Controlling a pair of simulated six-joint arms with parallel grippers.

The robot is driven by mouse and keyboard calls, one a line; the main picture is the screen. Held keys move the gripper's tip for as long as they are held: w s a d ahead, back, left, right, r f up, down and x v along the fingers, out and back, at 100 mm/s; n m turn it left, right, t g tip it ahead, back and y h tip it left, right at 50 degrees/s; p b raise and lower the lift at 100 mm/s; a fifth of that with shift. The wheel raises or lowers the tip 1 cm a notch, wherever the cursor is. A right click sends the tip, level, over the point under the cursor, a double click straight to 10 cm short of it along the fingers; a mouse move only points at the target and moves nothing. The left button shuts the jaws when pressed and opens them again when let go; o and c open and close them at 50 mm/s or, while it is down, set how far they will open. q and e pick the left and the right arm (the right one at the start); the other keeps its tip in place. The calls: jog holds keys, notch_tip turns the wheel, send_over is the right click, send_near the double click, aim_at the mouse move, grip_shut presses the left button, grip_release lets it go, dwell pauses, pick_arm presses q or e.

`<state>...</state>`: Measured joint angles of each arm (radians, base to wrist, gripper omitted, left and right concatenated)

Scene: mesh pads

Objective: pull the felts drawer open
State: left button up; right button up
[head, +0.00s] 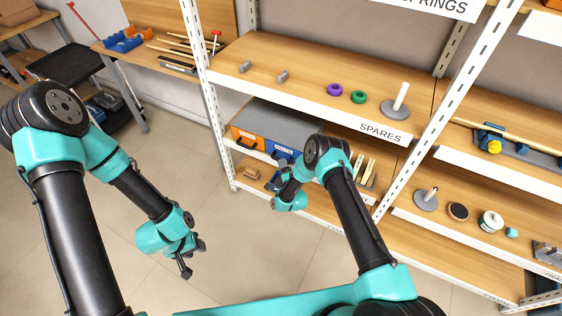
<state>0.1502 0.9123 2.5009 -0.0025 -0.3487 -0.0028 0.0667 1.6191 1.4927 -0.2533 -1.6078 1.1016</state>
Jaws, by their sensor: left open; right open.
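The felts drawer (285,154) is the blue drawer front lettered FELTS, in a grey-topped drawer unit (276,124) on the middle shelf. It looks shut, flush with its neighbour. My right elbow and forearm cover its right part. My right gripper (277,184) is open, low in front of the unit and a little below the felts drawer in the picture. Its fingers are small and partly hidden, and I see no contact with the drawer. My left gripper (192,257) is open and empty over the floor, left of the rack.
An orange drawer (248,138) sits left of the felts drawer. A white rack post (208,95) stands left of the unit, and a slanted post (407,170) stands right. Purple (334,90) and green rings (358,97) lie on the spares shelf above. The floor at left is clear.

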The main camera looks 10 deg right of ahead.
jog(key=shift+w+a+r, duration=0.1)
jog(key=shift+w+a, duration=0.05)
jog(key=shift+w, duration=0.6)
jog(key=shift+w+a+r, duration=0.1)
jog(key=shift+w, duration=0.6)
grip_shut()
